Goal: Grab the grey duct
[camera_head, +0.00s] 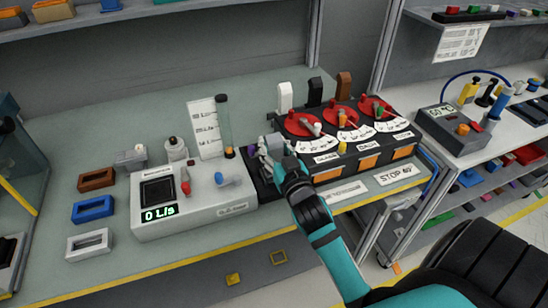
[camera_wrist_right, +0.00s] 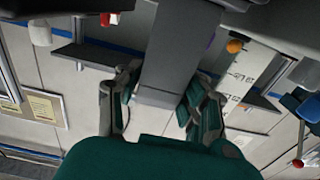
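My right gripper (camera_head: 276,156) is over the bench, between the white flow-meter box and the red dials. In the right wrist view, a grey flat-sided piece (camera_wrist_right: 174,50), which looks like the grey duct, stands between the two fingers of the right gripper (camera_wrist_right: 164,92). The fingers are apart. A narrow gap shows beside the left finger; whether the right finger touches the piece I cannot tell. In the head view the gripper covers most of that spot, so the duct is not clear there. My left gripper is not in view.
The white box (camera_head: 192,200) reading 0 L/s stands left of the gripper. The red-dial panel (camera_head: 342,135) is close on its right. Brown (camera_head: 96,179), blue (camera_head: 93,209) and white (camera_head: 89,243) frames lie at the left. The bench behind is mostly clear.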

